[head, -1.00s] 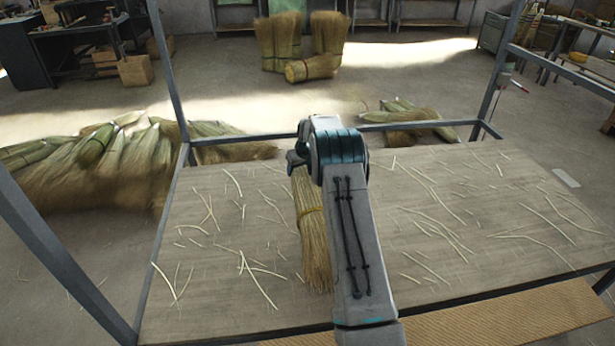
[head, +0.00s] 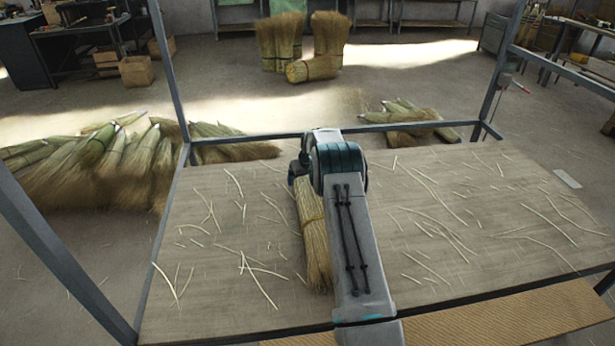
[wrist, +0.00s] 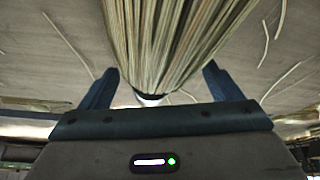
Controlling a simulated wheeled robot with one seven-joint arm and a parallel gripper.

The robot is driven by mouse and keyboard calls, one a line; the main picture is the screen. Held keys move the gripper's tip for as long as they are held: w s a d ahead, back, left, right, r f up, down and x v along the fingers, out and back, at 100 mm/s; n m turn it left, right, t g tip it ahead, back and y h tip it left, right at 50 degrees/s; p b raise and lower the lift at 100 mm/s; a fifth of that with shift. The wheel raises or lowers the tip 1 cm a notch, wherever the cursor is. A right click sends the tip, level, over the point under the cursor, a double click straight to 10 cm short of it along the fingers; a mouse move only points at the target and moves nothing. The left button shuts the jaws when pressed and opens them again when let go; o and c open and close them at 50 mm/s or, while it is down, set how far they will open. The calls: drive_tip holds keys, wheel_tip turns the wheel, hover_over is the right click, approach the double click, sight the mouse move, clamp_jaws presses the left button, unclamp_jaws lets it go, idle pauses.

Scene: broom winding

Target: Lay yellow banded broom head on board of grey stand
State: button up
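The yellow banded broom head (head: 314,245) is a straw bundle over the near middle of the board (head: 220,290) of the grey stand. Its yellow band crosses it partway along, and its fanned end points toward me. My arm hides its right side. In the wrist view the bundle (wrist: 170,45) narrows to a pale cut end between the two fingers of my gripper (wrist: 160,75). The fingertips reach both sides of the bundle, and my gripper appears shut on it. In the head view the bundle lies low along the board; whether its whole length touches is unclear.
Loose straws (head: 250,275) are scattered over the board. Grey posts (head: 172,85) rise at the stand's corners. Piled broom heads (head: 110,160) lie on the floor at left, more (head: 408,112) behind the stand.

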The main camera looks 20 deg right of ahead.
drive_tip(key=v, duration=1.1)
drive_tip(key=shift+s+r+p, duration=0.1)
drive_tip(key=shift+r+p, duration=0.2)
drive_tip(key=shift+r, duration=0.1)
drive_tip(key=s+a+r+g, duration=0.1)
drive_tip(key=s+a+r, duration=0.55)
drive_tip(key=s, duration=0.35)
drive_tip(key=s+a+r, duration=0.5)
drive_tip(key=s+r, duration=0.2)
drive_tip(key=s, duration=0.3)
drive_tip(key=s+a+g, duration=0.1)
drive_tip(key=s+a, duration=0.1)
drive_tip(key=s, duration=1.1)
drive_tip(key=s+a+m, duration=0.1)
drive_tip(key=s+a, duration=0.1)
drive_tip(key=s, duration=1.1)
drive_tip(key=shift+a+f+g, duration=0.3)
drive_tip(key=shift+g, duration=0.1)
